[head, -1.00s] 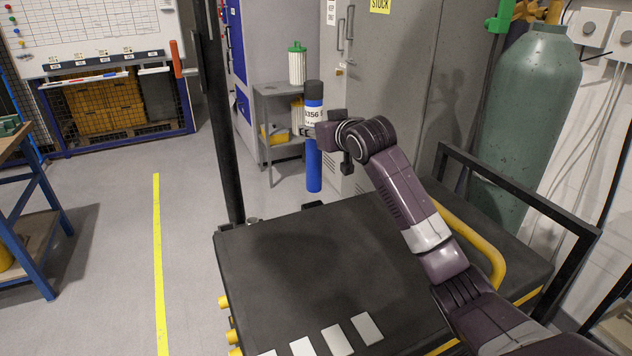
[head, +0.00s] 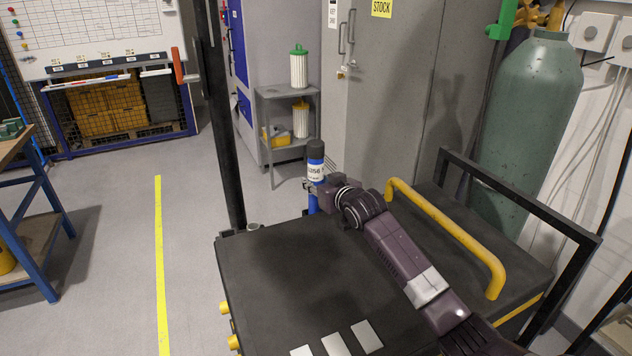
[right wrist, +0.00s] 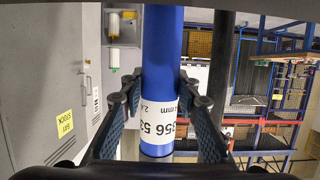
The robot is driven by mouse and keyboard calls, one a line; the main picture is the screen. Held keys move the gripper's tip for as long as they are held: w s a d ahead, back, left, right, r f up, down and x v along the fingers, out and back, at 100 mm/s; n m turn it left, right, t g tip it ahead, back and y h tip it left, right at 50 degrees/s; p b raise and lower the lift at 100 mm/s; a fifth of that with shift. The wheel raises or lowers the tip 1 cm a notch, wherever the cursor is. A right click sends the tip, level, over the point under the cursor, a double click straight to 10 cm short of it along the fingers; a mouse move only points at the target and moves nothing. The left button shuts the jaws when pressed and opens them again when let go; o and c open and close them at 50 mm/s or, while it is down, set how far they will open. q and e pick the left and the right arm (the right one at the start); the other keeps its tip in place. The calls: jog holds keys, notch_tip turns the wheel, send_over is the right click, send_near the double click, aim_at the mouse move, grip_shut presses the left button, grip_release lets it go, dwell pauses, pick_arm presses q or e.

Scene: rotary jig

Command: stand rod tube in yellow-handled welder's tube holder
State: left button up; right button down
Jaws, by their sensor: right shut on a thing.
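The rod tube (head: 312,203) is blue with a black cap and a white printed label. My right gripper (head: 318,185) is shut on it near the label and holds it roughly upright at the far edge of the black-topped welder (head: 275,265). The welder has a yellow handle (head: 450,232) on its right. In the right wrist view the tube (right wrist: 162,45) runs between both fingers (right wrist: 162,100). The tube's lower end meets the welder's far edge in the head view; I cannot tell whether it is inside a holder. My left gripper is not in view.
A dark post (head: 212,110) rises at the welder's far left corner, with a small grey cup-like part (head: 253,226) beside it. Pale flat plates (head: 336,344) lie on the near top. A grey shelf (head: 288,92) with green-capped and yellow-capped containers stands behind. A green gas cylinder (head: 530,120) stands right.

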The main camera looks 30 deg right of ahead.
jog(key=shift+r, duration=0.15)
jog(key=c, duration=1.5)
grip_release()
jog(key=shift+o, duration=0.2)
jog(key=shift+s, duration=0.1)
jog(key=b+v, duration=0.1)
jog(key=v, duration=1)
jog(key=shift+s, duration=0.4)
